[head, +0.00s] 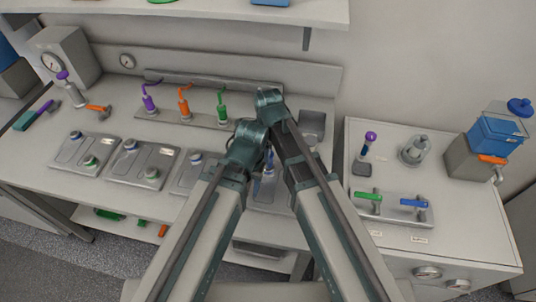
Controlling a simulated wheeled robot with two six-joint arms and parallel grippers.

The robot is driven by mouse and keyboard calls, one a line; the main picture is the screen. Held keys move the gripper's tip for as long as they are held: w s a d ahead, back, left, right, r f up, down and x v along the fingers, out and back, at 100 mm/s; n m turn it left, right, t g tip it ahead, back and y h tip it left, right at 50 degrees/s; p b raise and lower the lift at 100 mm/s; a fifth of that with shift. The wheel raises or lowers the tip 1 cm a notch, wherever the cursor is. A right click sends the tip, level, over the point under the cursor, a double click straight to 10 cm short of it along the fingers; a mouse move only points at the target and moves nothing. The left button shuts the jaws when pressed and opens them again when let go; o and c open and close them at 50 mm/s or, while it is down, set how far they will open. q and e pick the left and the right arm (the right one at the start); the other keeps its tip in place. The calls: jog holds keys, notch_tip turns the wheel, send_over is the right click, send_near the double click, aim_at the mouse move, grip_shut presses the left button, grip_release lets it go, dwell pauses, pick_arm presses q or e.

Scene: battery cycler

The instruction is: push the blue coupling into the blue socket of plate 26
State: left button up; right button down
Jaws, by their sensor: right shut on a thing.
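My right gripper (267,172) is small between my two arms, partly covered by them. It is shut on the blue coupling (268,164), of which only a bit of blue shows, above the rightmost grey plate (274,199). My arms hide much of this plate, and I cannot tell whether the coupling touches a socket. Other grey plates stand to the left: one partly behind my left arm (185,184), one in the middle (142,171) and one at the far left (82,158). Their numbers are too small to read. My left gripper is hidden.
Purple (148,103), orange (184,103) and green (222,106) couplings stand on a rack behind the plates. A gauge box (66,55) is at the back left. A side cabinet (440,225) at right bears a tray with green and blue handles (391,212).

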pick_arm(q)
jog(key=shift+f+b, duration=0.55)
pick_arm(e)
jog(key=shift+f, duration=0.55)
grip_release()
pick_arm(q)
jog(key=shift+r, duration=0.1)
pick_arm(e)
jog(key=shift+r, duration=0.1)
pick_arm(q)
notch_tip(320, 180, up, 14)
jog(key=p, duration=1.4)
pick_arm(e)
notch_tip(320, 180, up, 14)
jog(key=shift+f, duration=0.2)
